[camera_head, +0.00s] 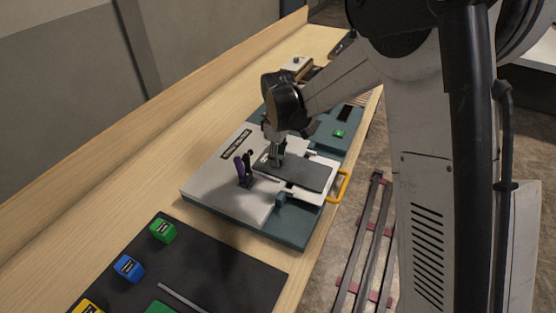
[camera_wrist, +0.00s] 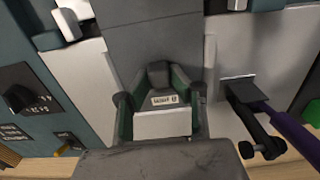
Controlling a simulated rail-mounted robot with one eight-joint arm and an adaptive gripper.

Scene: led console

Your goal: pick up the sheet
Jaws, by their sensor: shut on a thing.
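The sheet is a flat dark grey panel (camera_head: 305,173) lying over a white tray (camera_head: 312,196) on the console. In the wrist view the sheet (camera_wrist: 155,40) runs away from my gripper toward the top edge. My gripper (camera_head: 275,160) points down at the sheet's left end. In the wrist view the fingertips (camera_wrist: 160,85) close around a dark piece with a small white label at the sheet's near end. The exact contact is partly hidden by the fingers. I cannot tell whether the sheet is clear of the tray.
A purple-handled clamp (camera_head: 243,170) stands on the console's pale top (camera_head: 222,183), close beside my gripper. A yellow handle (camera_head: 342,186) sticks out at the right. A dark mat (camera_head: 215,262) with coloured cubes lies in front. Bare bench (camera_head: 135,185) runs along the left.

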